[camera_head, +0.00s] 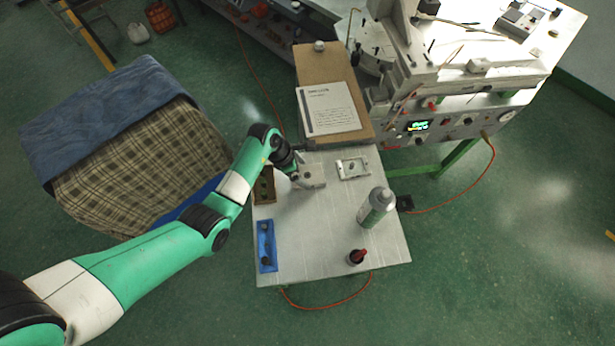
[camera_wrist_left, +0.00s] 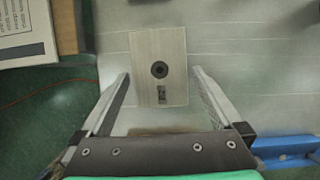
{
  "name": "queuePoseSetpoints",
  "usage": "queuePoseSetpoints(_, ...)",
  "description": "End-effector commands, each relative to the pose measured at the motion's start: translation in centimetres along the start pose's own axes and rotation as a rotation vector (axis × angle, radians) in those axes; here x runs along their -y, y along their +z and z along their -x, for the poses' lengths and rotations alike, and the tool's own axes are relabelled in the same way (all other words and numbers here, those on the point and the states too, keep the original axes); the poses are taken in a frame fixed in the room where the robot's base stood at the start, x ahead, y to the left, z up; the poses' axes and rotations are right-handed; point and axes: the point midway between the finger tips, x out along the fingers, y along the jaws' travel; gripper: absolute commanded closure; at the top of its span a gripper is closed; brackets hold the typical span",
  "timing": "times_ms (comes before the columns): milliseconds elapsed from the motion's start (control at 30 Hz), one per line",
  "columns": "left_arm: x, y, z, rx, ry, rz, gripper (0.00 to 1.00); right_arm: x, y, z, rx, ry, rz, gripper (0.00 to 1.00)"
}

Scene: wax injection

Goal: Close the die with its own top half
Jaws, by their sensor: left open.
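A grey metal block with a dark round hole lies on the worktable; it appears to be the die's top half (camera_wrist_left: 171,42). It also shows beside my gripper in the head view (camera_head: 314,179). A pale rectangular piece with a recessed middle, seemingly the other die half (camera_head: 353,168), lies to its right. It is not seen in the wrist view. My left gripper (camera_wrist_left: 161,75) is open, its fingers apart on either side of the block, with visible gaps. In the head view my left gripper (camera_head: 297,178) is at the block's left, partly hidden by the wrist. My right gripper is not in view.
A blue tray (camera_head: 261,262) and a brown tray (camera_head: 257,197) lie at the left. A paper sheet (camera_head: 331,108) and the wax machine (camera_head: 465,122) are behind. The table's middle is clear.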

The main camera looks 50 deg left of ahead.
Motion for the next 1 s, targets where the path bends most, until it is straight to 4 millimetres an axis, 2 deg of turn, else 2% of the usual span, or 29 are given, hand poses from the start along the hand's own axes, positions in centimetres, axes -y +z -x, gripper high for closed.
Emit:
queuePoseSetpoints(33, 0.0, -0.1, -1.3, -0.002, -0.002, 0.0, 0.0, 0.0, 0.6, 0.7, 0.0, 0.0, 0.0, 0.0)
queuePoseSetpoints(133, 0.0, -0.1, -2.4, -0.001, -0.001, 0.0, 0.0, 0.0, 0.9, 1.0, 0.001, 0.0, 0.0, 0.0)
queuePoseSetpoints(367, 0.0, 0.0, -2.5, 0.0, 0.001, 0.0, 0.0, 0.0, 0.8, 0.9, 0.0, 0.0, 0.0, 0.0)
queuePoseSetpoints(467, 0.0, 0.0, -2.5, 0.0, 0.0, 0.0, 0.14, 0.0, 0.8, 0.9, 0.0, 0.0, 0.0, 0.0)
queuePoseSetpoints(867, 0.0, 0.0, -2.5, 0.0, 0.0, 0.0, 0.86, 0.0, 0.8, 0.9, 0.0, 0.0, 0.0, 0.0)
queuePoseSetpoints(1000, 0.0, 0.1, -2.4, 0.001, 0.001, 0.0, 0.89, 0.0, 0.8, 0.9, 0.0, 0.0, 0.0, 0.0)
